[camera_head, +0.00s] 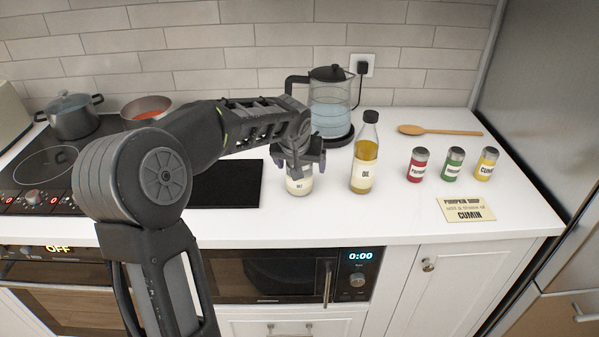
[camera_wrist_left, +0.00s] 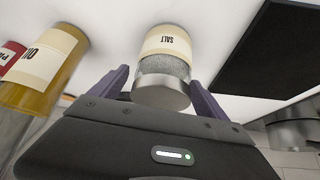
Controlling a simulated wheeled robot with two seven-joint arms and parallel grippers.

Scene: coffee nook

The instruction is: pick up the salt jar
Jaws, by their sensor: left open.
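The salt jar (camera_head: 299,184) stands upright on the white counter, a small clear jar with a cream label and a metal lid. My left gripper (camera_head: 303,165) is above it, with its fingers reaching down on either side of the lid. In the left wrist view the salt jar (camera_wrist_left: 164,62) shows its SALT label and grey lid between the two open fingers of my left gripper (camera_wrist_left: 160,88). Gaps show beside the lid, so the fingers do not appear closed on it. My right gripper is not in view.
An oil bottle (camera_head: 366,160) stands close right of the jar, a kettle (camera_head: 331,105) behind, and a black mat (camera_head: 225,190) to the left. Red (camera_head: 417,166), green (camera_head: 453,165) and yellow (camera_head: 486,165) spice jars stand farther right, near a note (camera_head: 466,209) and wooden spoon (camera_head: 440,131).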

